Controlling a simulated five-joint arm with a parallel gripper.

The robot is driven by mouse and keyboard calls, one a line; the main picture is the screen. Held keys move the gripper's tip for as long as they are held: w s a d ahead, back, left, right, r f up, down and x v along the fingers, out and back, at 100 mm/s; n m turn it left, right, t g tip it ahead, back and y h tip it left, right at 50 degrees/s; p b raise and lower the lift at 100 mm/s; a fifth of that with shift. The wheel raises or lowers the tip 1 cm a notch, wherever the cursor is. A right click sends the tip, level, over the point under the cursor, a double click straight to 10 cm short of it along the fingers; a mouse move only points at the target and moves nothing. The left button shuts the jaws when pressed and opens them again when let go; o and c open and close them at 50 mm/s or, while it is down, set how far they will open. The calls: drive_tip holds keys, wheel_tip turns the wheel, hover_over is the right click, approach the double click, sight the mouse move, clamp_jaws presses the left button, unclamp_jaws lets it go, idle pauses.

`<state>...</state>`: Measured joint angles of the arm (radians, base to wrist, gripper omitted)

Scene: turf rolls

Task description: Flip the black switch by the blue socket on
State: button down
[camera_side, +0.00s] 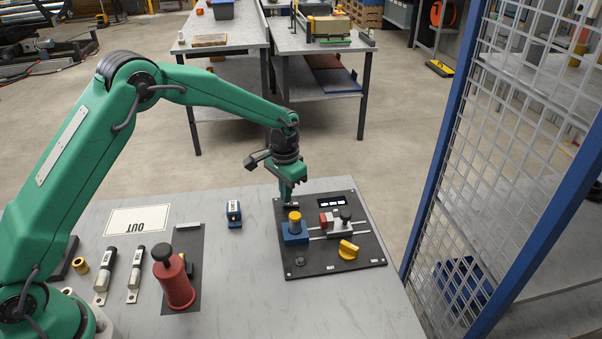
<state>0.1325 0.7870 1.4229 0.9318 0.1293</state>
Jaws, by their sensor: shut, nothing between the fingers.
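A black panel (359,258) lies on the right part of the table. On its left side is a blue socket (296,239) with an orange-topped cylinder (295,219) standing in it. A small dark switch (292,205) sits just behind the socket, near the panel's back left corner. I cannot tell which way its lever lies. My gripper (286,200) is shut and empty, pointing down right at the switch. Its fingertips partly cover the switch, and I cannot tell whether they touch it.
The panel also bears a red and grey slide block (338,225), a yellow knob (348,250), a round black button (300,262) and a white-framed window (331,201). A blue device (234,214) stands left of the panel. A red cylinder (178,287) stands farther left. A mesh fence (500,130) rises at right.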

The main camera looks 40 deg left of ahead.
drive_tip(key=shift+f, duration=0.6)
idle(0.6)
drive_tip(key=shift+r, duration=0.1)
drive_tip(key=shift+r, duration=3.45)
drive_tip(key=s+a+r+n+t, duration=0.1)
drive_tip(key=s+a+r+t, duration=0.3)
drive_tip(key=s+r, duration=1.15)
drive_tip(key=s+a+n+t, duration=0.1)
drive_tip(key=s+a+n, duration=0.1)
drive_tip(key=s, duration=1.4)
drive_tip(key=shift+s+a+r+t, duration=0.3)
drive_tip(key=shift+s+a, duration=0.1)
drive_tip(key=shift+a, duration=0.25)
